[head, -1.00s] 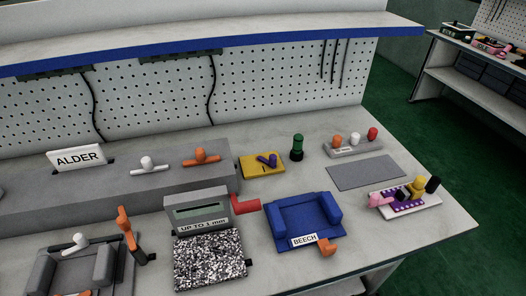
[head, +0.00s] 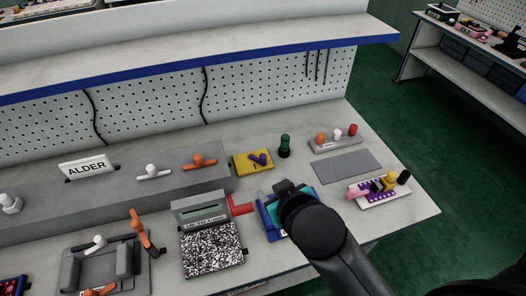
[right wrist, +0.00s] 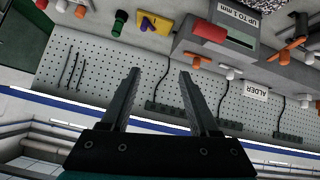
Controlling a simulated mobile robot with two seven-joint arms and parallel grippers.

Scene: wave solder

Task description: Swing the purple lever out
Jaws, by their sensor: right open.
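The purple lever (head: 257,159) sits on a yellow block (head: 240,161) at the back of the bench, right of the grey raised ledge. In the right wrist view, which is upside down, the lever (right wrist: 148,22) and its yellow block (right wrist: 163,27) show near the top. My right gripper (right wrist: 159,74) is open and empty, its two fingers apart and not touching the lever. In the head view my right arm reaches in from the lower right, and its wrist hides the fingers. My left gripper is not in view.
My right wrist covers most of the blue BEECH cradle (head: 266,216). A green knob (head: 285,146) stands right of the yellow block. A red part (head: 241,206) and a grey display box (head: 201,208) lie in front. A grey mat (head: 347,165) is clear.

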